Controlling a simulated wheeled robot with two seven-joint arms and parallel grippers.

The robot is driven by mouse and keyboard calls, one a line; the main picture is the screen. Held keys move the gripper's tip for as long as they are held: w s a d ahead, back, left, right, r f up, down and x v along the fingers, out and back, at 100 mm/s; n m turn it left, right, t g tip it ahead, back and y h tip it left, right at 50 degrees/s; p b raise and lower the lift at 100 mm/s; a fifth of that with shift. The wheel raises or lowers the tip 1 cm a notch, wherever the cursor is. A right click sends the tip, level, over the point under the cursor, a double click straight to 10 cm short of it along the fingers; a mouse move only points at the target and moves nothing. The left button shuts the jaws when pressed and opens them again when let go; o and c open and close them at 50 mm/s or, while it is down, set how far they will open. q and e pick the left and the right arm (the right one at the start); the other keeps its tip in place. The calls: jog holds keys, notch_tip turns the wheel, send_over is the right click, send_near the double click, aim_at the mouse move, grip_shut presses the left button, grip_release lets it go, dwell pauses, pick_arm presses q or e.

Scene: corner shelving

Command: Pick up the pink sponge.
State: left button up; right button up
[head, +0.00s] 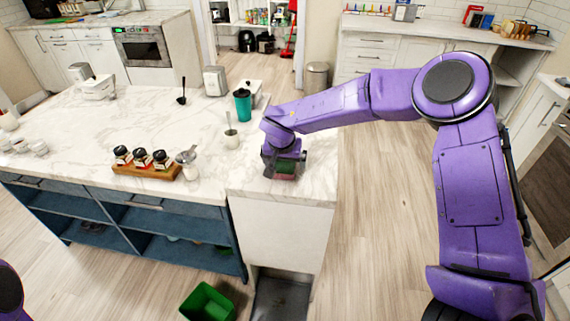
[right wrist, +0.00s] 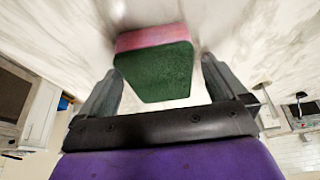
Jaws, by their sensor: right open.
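The pink sponge (right wrist: 153,65) shows large in the right wrist view, with a pink side and a dark green side, on the white marble counter. My right gripper (right wrist: 160,85) is open, with one finger to the left and one to the right of the sponge. A gap shows beside at least part of it. In the head view my right gripper (head: 284,170) is low over the right end of the island, and it mostly hides the sponge there. My left gripper is not in view; only a bit of purple shows at the lower left edge.
The marble island (head: 165,100) holds a teal cup (head: 243,106), a small cup with a spoon (head: 231,138) and a wooden rack with several jars (head: 146,171) left of the gripper. A green bin (head: 208,302) stands on the floor.

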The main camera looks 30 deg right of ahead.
aim_at(284, 163)
jog(key=c, duration=1.1)
jog(key=shift+c, duration=0.2)
jog(key=shift+r+b, duration=0.2)
jog(key=shift+b, duration=0.55)
jog(key=v, duration=0.4)
jog(key=shift+w+d+r, duration=0.2)
jog(key=shift+w, duration=0.15)
jog(key=s+a+r+b, duration=0.1)
jog(key=s+a+r, duration=0.6)
jog(key=s+r, duration=0.2)
jog(key=shift+s+b, duration=0.35)
jog(key=shift+s, duration=0.9)
